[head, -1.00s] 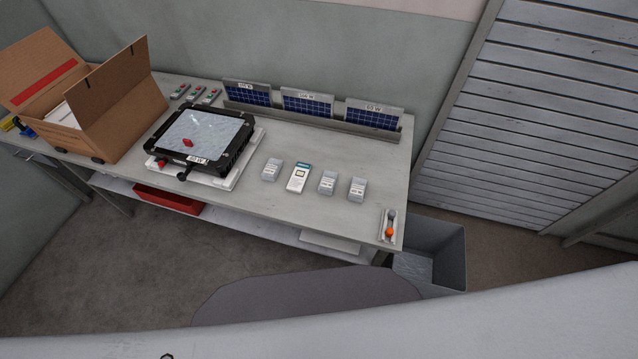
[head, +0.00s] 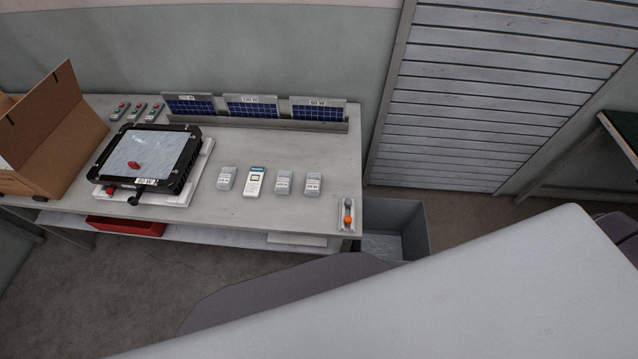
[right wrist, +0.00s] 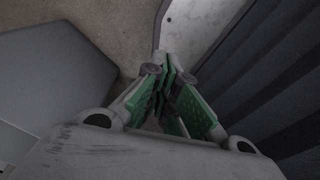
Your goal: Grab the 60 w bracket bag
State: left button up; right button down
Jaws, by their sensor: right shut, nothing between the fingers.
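Small grey-white bags stand in a row on the table: one at the left (head: 227,179), one right of centre (head: 283,183) and one at the right end (head: 313,185). Their printed labels are too small to read, so I cannot tell which is the 60 W bracket bag. A white packet or device with a teal top (head: 255,182) stands among them. My right gripper (right wrist: 172,88) has green finger pads and is shut and empty, low over the floor in the right wrist view, away from the bags. My left gripper is not in view.
A black-framed floodlight housing (head: 187,172) lies on a white board, left of the bags. An open cardboard box (head: 50,135) is at far left. Labelled solar panels (head: 252,108) stand at the back. A grey bin (head: 412,235) stands beside the table's right end (head: 330,228).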

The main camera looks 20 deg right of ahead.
aim_at(312, 186)
jog(key=l, duration=0.75)
jog(key=k+l, duration=0.15)
jog(key=l, duration=0.65)
jog(key=j+z, duration=0.05)
